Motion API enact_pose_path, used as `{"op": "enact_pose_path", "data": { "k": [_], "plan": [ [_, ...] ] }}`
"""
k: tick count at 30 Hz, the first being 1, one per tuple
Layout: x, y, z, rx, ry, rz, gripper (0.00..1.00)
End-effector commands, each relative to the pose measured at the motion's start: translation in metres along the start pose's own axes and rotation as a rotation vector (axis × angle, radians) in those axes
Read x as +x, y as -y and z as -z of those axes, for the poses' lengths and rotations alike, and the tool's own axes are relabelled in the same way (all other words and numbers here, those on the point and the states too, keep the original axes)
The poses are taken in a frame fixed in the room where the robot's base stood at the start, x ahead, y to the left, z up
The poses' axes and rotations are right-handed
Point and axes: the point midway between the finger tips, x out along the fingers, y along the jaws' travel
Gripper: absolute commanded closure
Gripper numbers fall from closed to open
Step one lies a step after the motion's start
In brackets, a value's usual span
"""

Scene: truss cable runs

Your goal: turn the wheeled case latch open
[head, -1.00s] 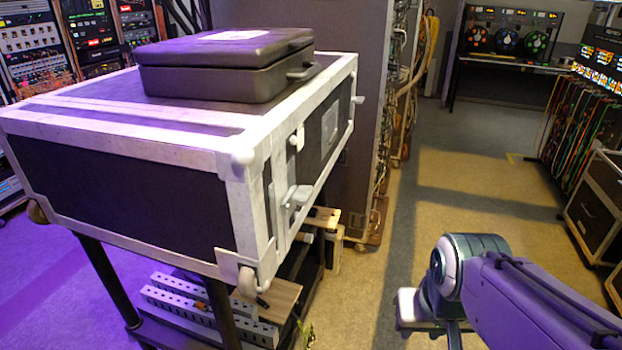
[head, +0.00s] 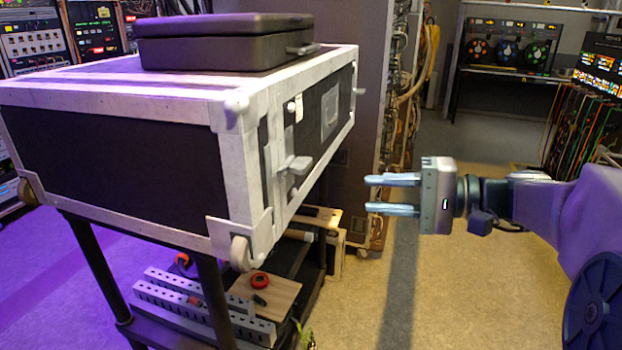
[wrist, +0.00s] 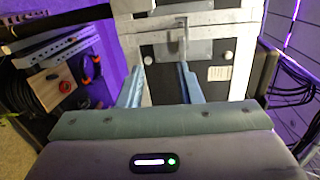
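The wheeled case (head: 120,153) is a black box with silver edging, lying on a dark stand at the left of the head view. Its latch (head: 293,170) is a grey lever on a plate on the case's right-hand face. In the wrist view the latch (wrist: 182,42) stands ahead, between and beyond my fingertips, on the case face (wrist: 215,70). My gripper (head: 368,195) is open and empty, to the right of the latch and apart from it, with its fingers pointing at the case. It also shows in the wrist view (wrist: 160,75).
A closed black case (head: 220,45) lies on top of the wheeled case. Slotted rails (head: 190,310) and a red tape measure (head: 260,280) lie on the shelf below. A cable rack (head: 400,120) stands behind. The floor (head: 440,300) to the right is clear.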

Motion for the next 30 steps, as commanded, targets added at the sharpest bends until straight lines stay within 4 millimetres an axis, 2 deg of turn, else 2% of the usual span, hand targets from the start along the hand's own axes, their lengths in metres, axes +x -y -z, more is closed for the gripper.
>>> {"op": "enact_pose_path", "data": {
  "k": [4, 8, 13, 24, 30],
  "plan": [
    [-0.011, 0.013, 0.015, -0.041, -0.028, 0.104, 0.68],
    [-0.009, 0.020, 0.018, -0.055, -0.035, 0.130, 0.68],
    [0.017, 0.024, 0.018, -0.053, -0.032, 0.130, 0.68],
    [0.093, 0.033, 0.020, -0.052, -0.032, 0.127, 0.68],
    [0.116, 0.036, 0.022, -0.051, -0.034, 0.128, 0.68]
  ]
}}
